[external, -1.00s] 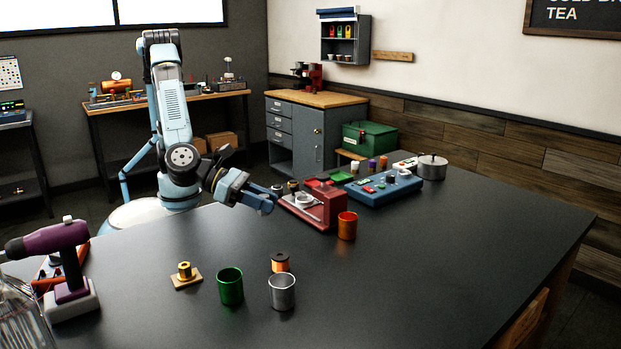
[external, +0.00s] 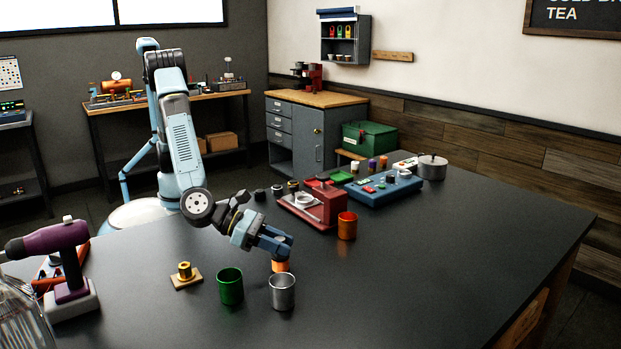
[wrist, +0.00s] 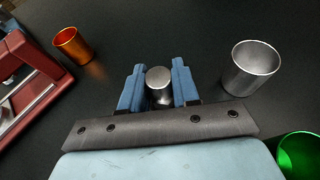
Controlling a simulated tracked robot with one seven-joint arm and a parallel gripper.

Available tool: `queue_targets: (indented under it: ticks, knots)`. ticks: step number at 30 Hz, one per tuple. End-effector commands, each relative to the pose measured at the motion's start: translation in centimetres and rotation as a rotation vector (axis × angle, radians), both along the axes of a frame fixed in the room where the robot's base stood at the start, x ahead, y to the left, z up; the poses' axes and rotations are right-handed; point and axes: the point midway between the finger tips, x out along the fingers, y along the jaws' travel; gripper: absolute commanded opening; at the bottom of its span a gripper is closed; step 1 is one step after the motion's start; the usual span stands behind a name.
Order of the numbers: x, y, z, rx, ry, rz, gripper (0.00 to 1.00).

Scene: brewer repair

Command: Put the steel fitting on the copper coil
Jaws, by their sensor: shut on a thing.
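My gripper (wrist: 158,88) is shut on the steel fitting (wrist: 159,76), a short shiny cylinder between the two blue fingers in the wrist view.
A steel cup (external: 282,292) and a green cup (external: 230,287) stand close to the coil. An orange cup (external: 347,226) and a red machine (external: 325,205) stand farther back. The table's right side is clear.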

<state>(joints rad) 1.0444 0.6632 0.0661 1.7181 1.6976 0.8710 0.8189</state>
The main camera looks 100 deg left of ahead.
Motion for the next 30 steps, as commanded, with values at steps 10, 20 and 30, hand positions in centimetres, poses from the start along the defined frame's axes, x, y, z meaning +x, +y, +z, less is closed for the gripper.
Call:
queue_targets:
  ticks: [10,20,30]
  knots:
    - [0.0,0.0,-0.1,0.0,0.0,0.0,0.41]
    - [0.0,0.0,-0.1,0.0,0.0,0.0,0.56]
    - [-2.4,0.0,1.1,-0.001,-0.001,-0.002,0.56]
